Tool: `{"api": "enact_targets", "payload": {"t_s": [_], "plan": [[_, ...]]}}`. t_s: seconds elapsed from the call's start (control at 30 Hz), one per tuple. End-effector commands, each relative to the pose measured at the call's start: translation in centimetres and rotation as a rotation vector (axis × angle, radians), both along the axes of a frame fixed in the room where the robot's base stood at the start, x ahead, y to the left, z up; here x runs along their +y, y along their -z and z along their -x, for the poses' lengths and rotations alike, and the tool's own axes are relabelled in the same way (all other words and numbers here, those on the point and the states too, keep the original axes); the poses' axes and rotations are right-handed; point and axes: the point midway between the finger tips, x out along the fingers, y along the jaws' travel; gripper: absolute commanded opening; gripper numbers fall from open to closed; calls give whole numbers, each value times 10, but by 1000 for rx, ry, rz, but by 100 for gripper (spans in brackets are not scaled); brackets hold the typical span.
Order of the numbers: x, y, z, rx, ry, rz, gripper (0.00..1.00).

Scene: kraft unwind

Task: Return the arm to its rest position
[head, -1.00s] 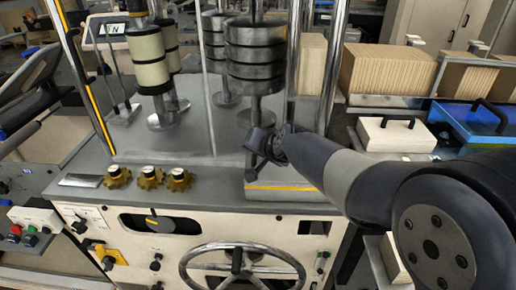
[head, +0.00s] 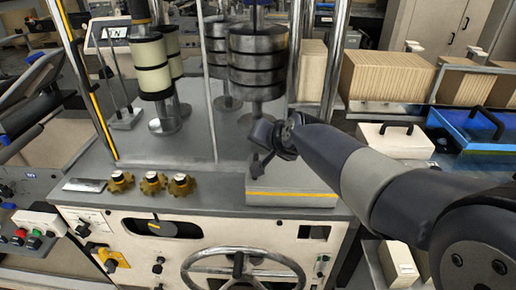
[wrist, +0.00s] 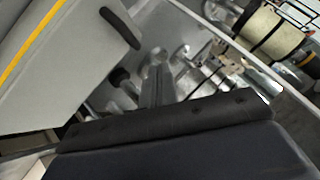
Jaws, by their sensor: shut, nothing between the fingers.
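My arm (head: 385,180) reaches in from the right edge of the head view. In the wrist view a dark part of my own wrist fills the lower part, and the finger details are hard to make out.
The stack of dark discs on a post (head: 257,62) stands just behind my gripper. A chrome upright (head: 333,65) is close to its right. Brass knobs (head: 151,183) sit at left, a handwheel (head: 243,268) below. A white case (head: 397,137) and blue case (head: 470,128) lie at right.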

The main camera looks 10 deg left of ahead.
Motion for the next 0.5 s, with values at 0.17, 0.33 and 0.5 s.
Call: {"api": "enact_targets", "payload": {"t_s": [0.17, 0.33, 0.5], "plan": [[-9, -26, 23, -6, -1, -3, 0], [-15, -43, 38, -5, -1, -3, 0], [-19, -50, 45, -4, 0, -2, 0]]}}
